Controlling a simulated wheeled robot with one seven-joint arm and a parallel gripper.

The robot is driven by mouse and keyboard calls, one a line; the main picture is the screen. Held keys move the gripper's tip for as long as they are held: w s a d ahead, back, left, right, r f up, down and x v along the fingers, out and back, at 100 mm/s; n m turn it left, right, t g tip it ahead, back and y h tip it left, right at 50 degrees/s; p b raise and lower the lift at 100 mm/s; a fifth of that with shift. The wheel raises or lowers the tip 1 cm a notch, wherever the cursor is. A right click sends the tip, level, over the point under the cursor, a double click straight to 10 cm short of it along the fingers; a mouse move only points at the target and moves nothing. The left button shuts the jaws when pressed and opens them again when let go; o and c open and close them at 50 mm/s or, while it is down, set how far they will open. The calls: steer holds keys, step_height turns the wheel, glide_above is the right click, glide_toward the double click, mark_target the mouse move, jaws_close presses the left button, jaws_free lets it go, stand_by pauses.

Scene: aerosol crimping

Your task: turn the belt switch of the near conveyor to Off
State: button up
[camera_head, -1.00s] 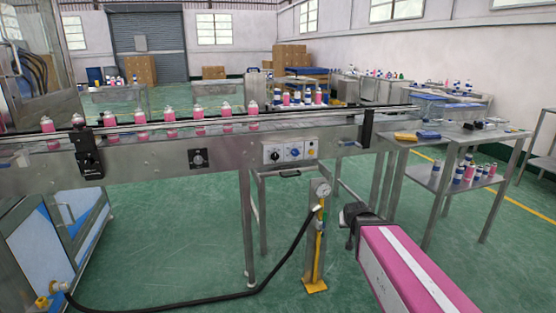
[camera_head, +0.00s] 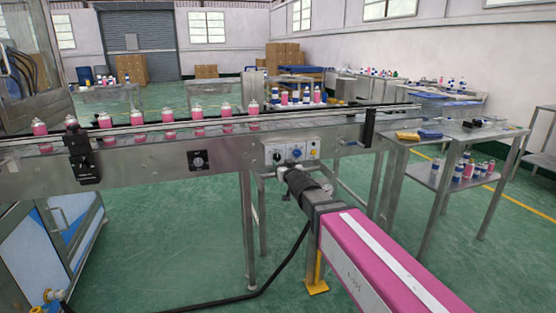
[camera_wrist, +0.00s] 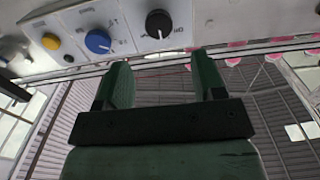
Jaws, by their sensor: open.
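The near conveyor (camera_head: 140,160) runs across the head view, with a white switch panel (camera_head: 292,151) on its side. The panel carries a black knob (camera_head: 276,156), a blue knob (camera_head: 296,153) and a yellow button (camera_head: 311,147). In the wrist view the black knob (camera_wrist: 158,23) has small lettering that I cannot read surely. The blue knob (camera_wrist: 97,41) and yellow button (camera_wrist: 51,41) are left of it. My gripper (camera_wrist: 162,65) is open and empty. The black knob stands just beyond the gap between its green fingers, apparently untouched. In the head view my arm hides the fingertips.
Pink spray cans (camera_head: 168,130) stand on the belt. A metal table (camera_head: 400,145) stands at right.

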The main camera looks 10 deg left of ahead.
mark_target(277, 157)
steer(key=x, duration=0.7)
steer(key=shift+w+a, duration=0.15)
steer(key=shift+w, duration=0.25)
steer(key=c, duration=0.9)
